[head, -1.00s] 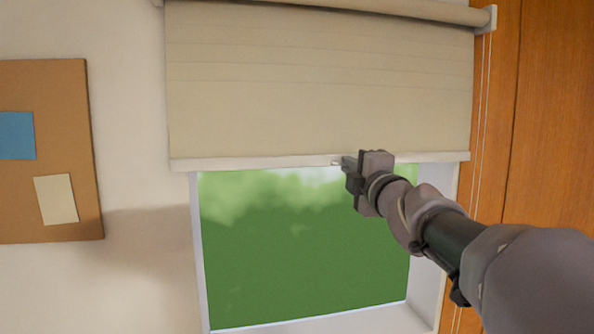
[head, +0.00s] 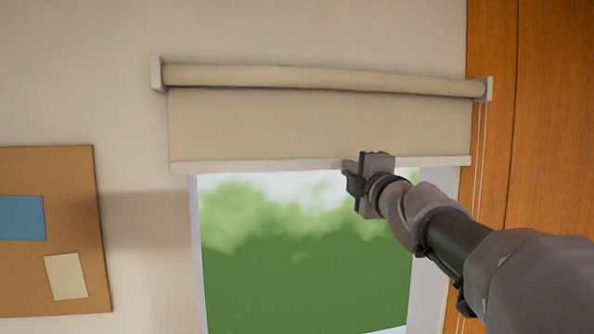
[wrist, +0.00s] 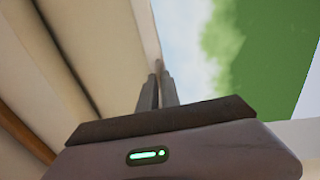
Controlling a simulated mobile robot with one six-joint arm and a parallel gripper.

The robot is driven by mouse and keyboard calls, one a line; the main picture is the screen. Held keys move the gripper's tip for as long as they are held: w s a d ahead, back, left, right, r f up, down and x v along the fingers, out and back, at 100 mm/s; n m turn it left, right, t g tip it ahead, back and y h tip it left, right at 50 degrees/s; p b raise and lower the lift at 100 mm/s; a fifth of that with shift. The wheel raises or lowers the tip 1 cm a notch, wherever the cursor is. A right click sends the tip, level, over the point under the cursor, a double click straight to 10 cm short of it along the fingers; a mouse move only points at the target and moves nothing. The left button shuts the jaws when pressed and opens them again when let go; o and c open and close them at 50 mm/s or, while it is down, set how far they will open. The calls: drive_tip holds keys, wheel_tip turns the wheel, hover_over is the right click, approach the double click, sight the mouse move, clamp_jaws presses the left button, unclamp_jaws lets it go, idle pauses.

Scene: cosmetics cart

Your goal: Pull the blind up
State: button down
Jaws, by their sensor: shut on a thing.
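The beige roller blind (head: 300,122) hangs over the upper part of the window, with a short stretch of cloth below its roller (head: 320,78). Its pale bottom bar (head: 250,166) runs level across the top of the visible glass. My gripper (head: 347,166) is at the bottom bar, right of its middle, and is shut on it. In the wrist view, the two dark fingers (wrist: 157,90) are close together at the bar's edge, and the blind's cloth (wrist: 95,45) fills the left side. The fingers hide the gripped part of the bar.
The window (head: 300,250) below the bar shows green foliage and sky. Thin cords (head: 479,150) hang at the right beside a wooden panel (head: 540,130). A cork board (head: 60,270) with papers is on the wall at left.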

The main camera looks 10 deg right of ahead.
drive_tip(key=c, duration=1.6)
unclamp_jaws()
drive_tip(key=shift+o, duration=0.2)
drive_tip(key=s+f+b, duration=0.1)
drive_tip(key=s+f, duration=0.1)
drive_tip(key=s, duration=1.5)
drive_tip(key=shift+s+f, duration=0.15)
drive_tip(key=shift+s, duration=0.05)
